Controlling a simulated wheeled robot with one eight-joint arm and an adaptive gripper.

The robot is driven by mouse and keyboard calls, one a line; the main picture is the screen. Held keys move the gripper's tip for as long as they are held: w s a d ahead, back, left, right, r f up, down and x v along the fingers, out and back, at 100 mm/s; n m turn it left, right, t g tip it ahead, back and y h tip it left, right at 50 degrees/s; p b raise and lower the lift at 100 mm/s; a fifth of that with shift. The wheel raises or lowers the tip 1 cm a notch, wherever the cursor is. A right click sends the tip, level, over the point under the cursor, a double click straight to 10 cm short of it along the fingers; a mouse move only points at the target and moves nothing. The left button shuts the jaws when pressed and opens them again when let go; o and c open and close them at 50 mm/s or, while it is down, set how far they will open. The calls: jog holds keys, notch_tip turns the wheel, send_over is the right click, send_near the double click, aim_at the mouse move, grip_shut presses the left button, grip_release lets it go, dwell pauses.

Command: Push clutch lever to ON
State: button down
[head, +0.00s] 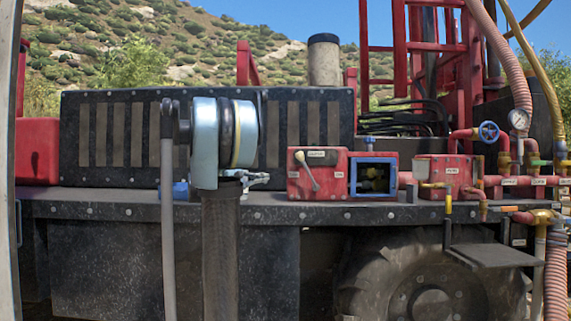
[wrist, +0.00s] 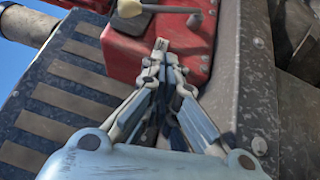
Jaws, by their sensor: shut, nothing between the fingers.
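The clutch lever (head: 307,171) is a pale rod with a cream knob on the front of a red box (head: 330,187). It tilts up and left, with its knob near the box's upper left corner. In the wrist view the lever (wrist: 165,9) crosses the top edge, knob to the left. My gripper (head: 267,179) is just left of the box, at about the lever's lower half in height. It points right, shut and empty. In the wrist view my gripper's tips (wrist: 161,46) are over the red box (wrist: 190,42), below the lever and apart from it.
A blue-framed opening (head: 373,178) with valves sits right of the lever box. Another red box (head: 445,176) and red pipes stand further right. A dark slatted panel (head: 110,140) stands behind my arm. The black deck edge (head: 270,213) runs below.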

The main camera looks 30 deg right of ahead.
jog(key=shift+h, duration=0.9)
jog(key=w+r, duration=0.1)
jog(key=r, duration=0.1)
jog(key=w+r, duration=0.2)
jog(key=shift+w+d, duration=0.25)
jog(key=shift+d, duration=0.15)
jog(key=s+x, duration=0.3)
jog(key=x, duration=0.9)
jog(key=shift+d+r, duration=0.2)
jog(key=shift+d, duration=0.25)
jog(key=shift+r, duration=0.15)
